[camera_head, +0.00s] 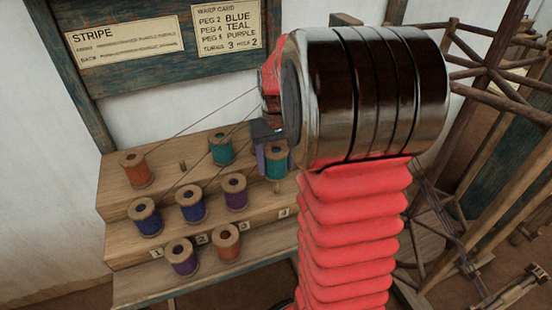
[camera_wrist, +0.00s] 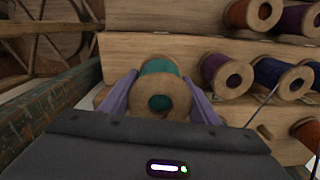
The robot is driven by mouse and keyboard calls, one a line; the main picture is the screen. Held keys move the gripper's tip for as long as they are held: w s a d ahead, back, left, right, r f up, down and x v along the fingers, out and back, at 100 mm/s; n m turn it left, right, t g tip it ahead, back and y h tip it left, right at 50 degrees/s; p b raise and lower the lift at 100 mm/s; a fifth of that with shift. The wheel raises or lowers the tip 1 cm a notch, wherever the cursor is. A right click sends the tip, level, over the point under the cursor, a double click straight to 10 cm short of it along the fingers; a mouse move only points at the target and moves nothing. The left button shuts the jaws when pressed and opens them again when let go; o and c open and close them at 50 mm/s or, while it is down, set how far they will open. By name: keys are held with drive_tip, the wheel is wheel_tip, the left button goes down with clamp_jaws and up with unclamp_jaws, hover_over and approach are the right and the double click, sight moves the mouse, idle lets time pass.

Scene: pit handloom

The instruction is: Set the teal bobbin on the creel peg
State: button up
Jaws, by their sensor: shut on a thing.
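My gripper (camera_wrist: 160,100) is shut on a teal bobbin, its two lilac fingers on either side. The bobbin (camera_wrist: 160,66) shows its wooden end disc to the wrist camera, with teal thread behind it. In the head view the held bobbin (camera_head: 276,158) is upright, partly behind my arm, above the number 4 tag (camera_head: 284,212) and right of the purple bobbin. The wooden creel (camera_head: 265,198) is stepped. No peg shows under the held bobbin; I cannot tell whether it touches the creel.
Another teal bobbin (camera_head: 220,148) and an orange bobbin (camera_head: 138,169) stand on the top step, a bare peg (camera_head: 182,165) between them. Blue bobbins (camera_head: 146,218) and a purple bobbin (camera_head: 235,191) stand close left. Threads cross above. A card (camera_head: 226,28) lists peg 4 teal. Wooden frames stand right.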

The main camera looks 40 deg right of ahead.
drive_tip(key=shift+f, duration=3.6)
drive_tip(key=o, duration=1.2)
drive_tip(key=shift+o, duration=0.5)
drive_tip(key=shift+o, duration=1.4)
drive_tip(key=shift+r, duration=0.15)
